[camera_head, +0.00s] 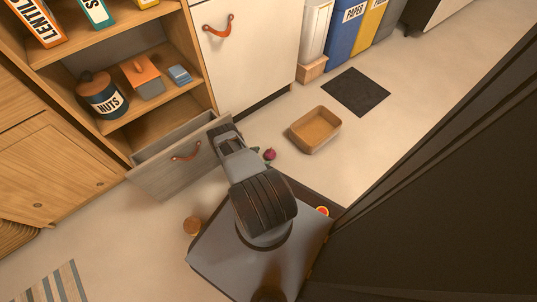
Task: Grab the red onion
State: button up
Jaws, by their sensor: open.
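The red onion (270,154) is a small dark red-purple round thing on the pale floor, just right of my arm. My gripper (224,129) is at the end of my arm, by the right end of the open drawer (165,172). It is up and left of the onion in the picture and apart from it. The jaws look small and dark here; they are open, and nothing shows between them.
A tan bin (315,130) stands on the floor right of the onion, with a dark mat (356,92) beyond. A white cabinet (240,60) and shelves stand behind. A brown round thing (192,226) is at lower left. A dark surface fills the right.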

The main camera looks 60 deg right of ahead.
aim_at(266, 155)
jog(key=b+x, duration=0.2)
jog(key=x, duration=0.3)
jog(key=shift+s, duration=0.1)
jog(key=c, duration=1)
